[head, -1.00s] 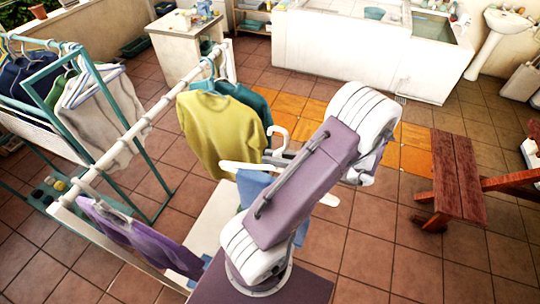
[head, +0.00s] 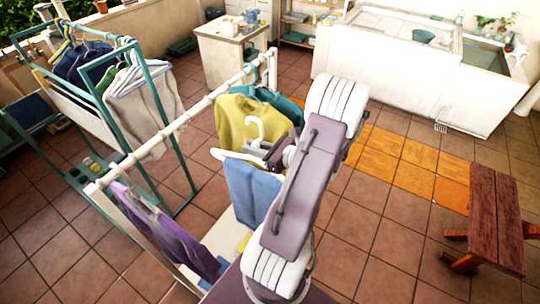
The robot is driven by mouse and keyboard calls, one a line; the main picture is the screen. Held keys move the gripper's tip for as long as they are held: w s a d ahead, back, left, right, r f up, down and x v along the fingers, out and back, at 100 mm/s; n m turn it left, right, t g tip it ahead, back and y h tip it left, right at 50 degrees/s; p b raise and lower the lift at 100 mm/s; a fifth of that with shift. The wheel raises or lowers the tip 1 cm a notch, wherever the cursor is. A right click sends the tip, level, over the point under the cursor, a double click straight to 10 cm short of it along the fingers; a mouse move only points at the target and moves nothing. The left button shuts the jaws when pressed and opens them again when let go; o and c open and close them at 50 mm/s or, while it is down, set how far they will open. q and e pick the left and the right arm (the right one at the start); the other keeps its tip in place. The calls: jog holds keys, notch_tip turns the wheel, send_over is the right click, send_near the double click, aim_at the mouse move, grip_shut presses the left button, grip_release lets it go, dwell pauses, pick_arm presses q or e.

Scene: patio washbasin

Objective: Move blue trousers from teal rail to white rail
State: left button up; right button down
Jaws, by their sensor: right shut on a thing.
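The blue trousers (head: 250,190) hang from a white hanger (head: 228,155) in front of the white rail (head: 190,112). My right gripper (head: 272,153) is shut on this hanger near its hook, partly hidden by my own arm. The hook stands up to the right of the rail, apart from it in the picture. The white rail carries a yellow top (head: 240,122) and a teal garment at its far end, and purple clothes (head: 165,235) at its near end. The teal rail (head: 85,30) stands at the left with several garments on hangers. My left gripper is out of view.
A grey-white top (head: 150,100) hangs at the teal rail's near end. A wooden bench (head: 490,215) stands at the right. A white cabinet (head: 232,55) and a long white basin (head: 390,75) are behind. The white rail's middle stretch looks bare.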

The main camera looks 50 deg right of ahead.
jog(key=w+r+b+x, duration=0.1)
jog(key=r+b+x, duration=0.2)
jog(key=x, duration=1.4)
jog(key=shift+w+r, duration=0.3)
jog(key=shift+r+b+x, duration=0.25)
jog(key=shift+b+x, duration=0.1)
jog(key=shift+x, duration=0.7)
jog(key=shift+r+b+x, duration=0.25)
jog(key=shift+b+x, duration=0.1)
jog(key=shift+x, duration=0.7)
jog(key=shift+w, duration=0.15)
jog(key=shift+f, duration=0.15)
jog(key=shift+f+b, duration=1.2)
jog(key=shift+b, duration=0.25)
